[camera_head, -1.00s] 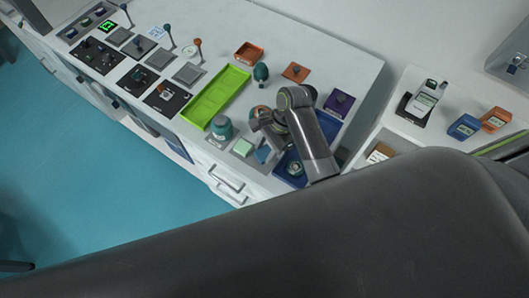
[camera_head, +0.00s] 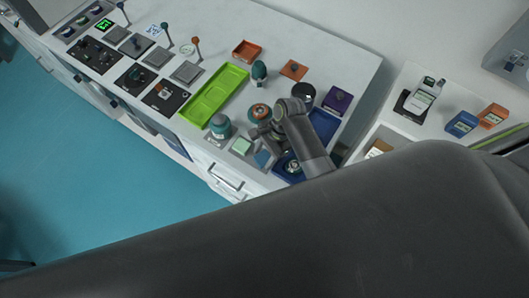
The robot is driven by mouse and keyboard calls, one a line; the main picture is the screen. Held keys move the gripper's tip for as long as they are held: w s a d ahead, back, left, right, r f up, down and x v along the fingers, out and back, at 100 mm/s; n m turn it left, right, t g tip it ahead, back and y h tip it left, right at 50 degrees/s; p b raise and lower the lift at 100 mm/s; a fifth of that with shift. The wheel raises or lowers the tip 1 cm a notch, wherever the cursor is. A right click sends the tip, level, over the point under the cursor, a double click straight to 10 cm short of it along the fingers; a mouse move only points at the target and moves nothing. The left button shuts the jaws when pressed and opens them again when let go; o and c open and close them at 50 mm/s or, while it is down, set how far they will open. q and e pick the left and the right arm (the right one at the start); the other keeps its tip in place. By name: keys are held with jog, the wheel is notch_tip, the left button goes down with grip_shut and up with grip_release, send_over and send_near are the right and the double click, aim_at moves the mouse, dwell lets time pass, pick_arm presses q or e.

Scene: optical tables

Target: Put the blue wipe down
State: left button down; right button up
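The blue wipe (camera_head: 262,158) is a small blue patch at the front edge of the white table, right of a pale green square pad (camera_head: 241,146). My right gripper (camera_head: 266,138) is just behind the wipe, pointing down at the table. Its fingers are small and dark, and I cannot tell whether they touch the wipe or how far they are parted. My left gripper is not in view.
A teal jar (camera_head: 220,126), an orange-topped round item (camera_head: 259,111) and a green tray (camera_head: 214,95) stand close to the gripper. A dark blue tray (camera_head: 323,124) lies partly behind my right arm. A second white table (camera_head: 398,127) is at right.

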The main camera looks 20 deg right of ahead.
jog(key=shift+r, duration=0.1)
jog(key=shift+w+d+r, duration=0.1)
jog(key=shift+d+r, duration=0.15)
jog(key=shift+r, duration=0.25)
jog(key=b+v, duration=0.1)
jog(key=v, duration=1)
jog(key=shift+a, duration=0.1)
